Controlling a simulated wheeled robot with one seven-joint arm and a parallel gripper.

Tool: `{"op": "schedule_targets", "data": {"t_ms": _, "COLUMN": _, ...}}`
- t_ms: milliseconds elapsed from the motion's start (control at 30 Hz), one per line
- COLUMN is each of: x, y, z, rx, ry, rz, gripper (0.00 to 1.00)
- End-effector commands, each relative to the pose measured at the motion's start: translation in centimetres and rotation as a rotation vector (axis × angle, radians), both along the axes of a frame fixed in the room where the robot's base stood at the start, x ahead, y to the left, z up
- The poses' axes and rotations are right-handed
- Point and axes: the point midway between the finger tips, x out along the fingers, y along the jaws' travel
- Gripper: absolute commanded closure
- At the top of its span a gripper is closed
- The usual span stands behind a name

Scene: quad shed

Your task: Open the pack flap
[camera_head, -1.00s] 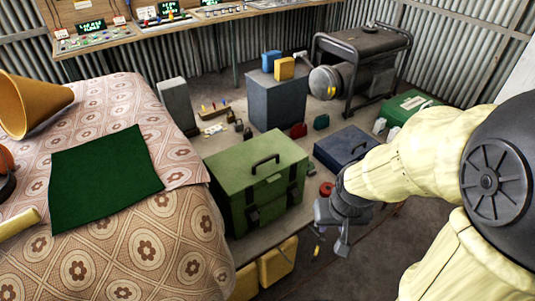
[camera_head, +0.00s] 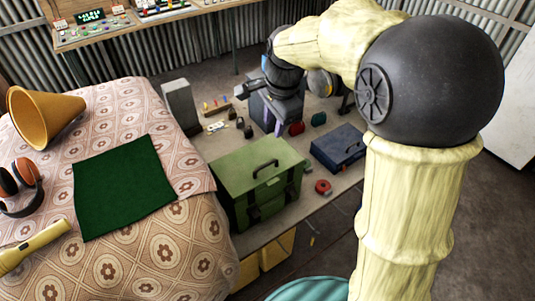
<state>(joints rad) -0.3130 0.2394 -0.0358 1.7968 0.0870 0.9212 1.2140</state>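A green box-shaped pack (camera_head: 235,180) with a handle on its lid and dark straps down its front stands on the low platform, right of the bed. Its lid, which looks like the flap, appears closed. My gripper (camera_head: 260,108) is beyond and above the pack, in front of the grey cabinet. Its two fingers look spread apart, with nothing seen between them. It appears apart from the pack. The far side of the pack is hidden.
A blue case (camera_head: 338,148) and a red roll (camera_head: 323,187) lie right of the pack. A grey block (camera_head: 181,107) stands behind it. The bed (camera_head: 150,240) with a green cloth (camera_head: 122,186) borders it on the left. Dark floor is open at front right.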

Motion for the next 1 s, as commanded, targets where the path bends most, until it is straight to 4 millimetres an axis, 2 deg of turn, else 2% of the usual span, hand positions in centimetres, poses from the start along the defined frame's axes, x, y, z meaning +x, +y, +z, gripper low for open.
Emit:
{"op": "schedule_targets", "data": {"t_ms": 267, "x": -0.1, "y": 0.3, "z": -0.3, "rx": 0.0, "ry": 0.0, "rz": 0.008, "gripper": 0.68}}
{"op": "schedule_targets", "data": {"t_ms": 467, "x": 0.2, "y": 0.0, "z": -1.7, "rx": -0.002, "ry": 0.002, "rz": 0.0, "gripper": 0.68}}
{"op": "schedule_targets", "data": {"t_ms": 1000, "x": 1.7, "y": 0.9, "z": -10.7, "rx": -0.001, "ry": 0.004, "rz": -0.001, "gripper": 0.68}}
